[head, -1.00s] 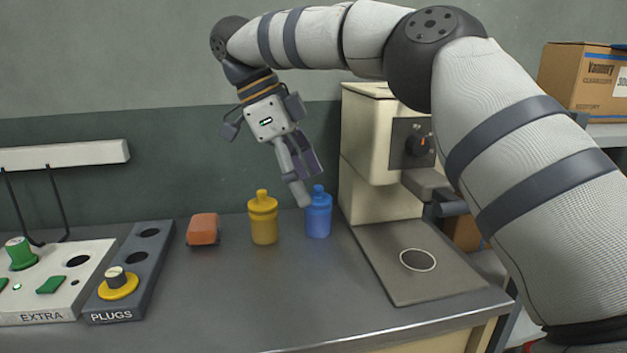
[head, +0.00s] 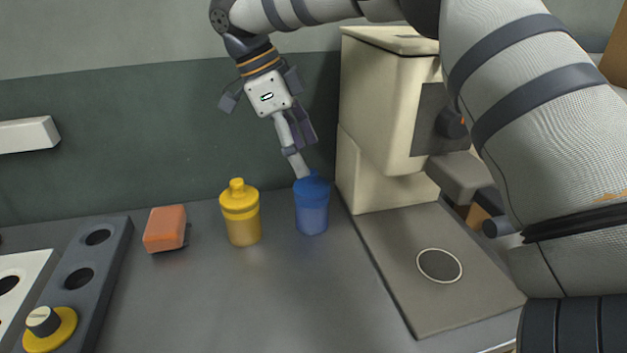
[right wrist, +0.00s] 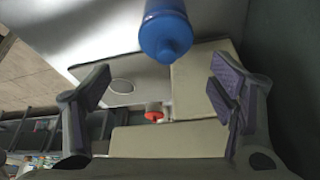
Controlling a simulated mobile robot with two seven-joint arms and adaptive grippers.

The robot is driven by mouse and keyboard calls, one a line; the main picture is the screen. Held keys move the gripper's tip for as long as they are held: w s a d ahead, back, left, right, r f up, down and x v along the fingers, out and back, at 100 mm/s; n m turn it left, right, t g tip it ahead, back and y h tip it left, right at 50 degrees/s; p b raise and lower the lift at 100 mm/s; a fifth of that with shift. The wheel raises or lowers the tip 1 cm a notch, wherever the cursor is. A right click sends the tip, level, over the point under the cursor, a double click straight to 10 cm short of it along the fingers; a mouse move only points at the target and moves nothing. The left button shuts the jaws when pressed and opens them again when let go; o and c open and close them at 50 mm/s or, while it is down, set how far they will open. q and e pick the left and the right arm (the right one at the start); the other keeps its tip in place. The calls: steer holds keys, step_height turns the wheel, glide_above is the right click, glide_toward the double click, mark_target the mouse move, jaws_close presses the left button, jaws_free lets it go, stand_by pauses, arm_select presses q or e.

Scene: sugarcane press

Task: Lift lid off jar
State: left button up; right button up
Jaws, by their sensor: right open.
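A blue jar (head: 312,215) with a darker blue lid (head: 313,188) stands upright on the counter, left of the cream machine. A yellow jar (head: 242,228) with a knobbed yellow lid (head: 238,197) stands to its left. My right gripper (head: 304,162) points down at the blue lid, and a fingertip overlaps the lid's knob in the head view; I cannot tell whether they touch. In the right wrist view the gripper (right wrist: 160,90) is open and empty, with the blue lid (right wrist: 165,38) at the top, between the two fingers' directions. My left gripper is not in view.
The cream machine (head: 385,110) with its flat base plate (head: 400,250) stands close on the right. An orange block (head: 165,228) and a grey plug panel (head: 105,262) lie left. The front middle of the counter is clear.

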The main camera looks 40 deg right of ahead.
mark_target(311, 171)
steer(key=x, duration=0.5)
steer(key=shift+w+d+f, duration=0.2)
steer(key=shift+w, duration=0.15)
steer(key=c, duration=1)
steer(key=shift+o, duration=0.2)
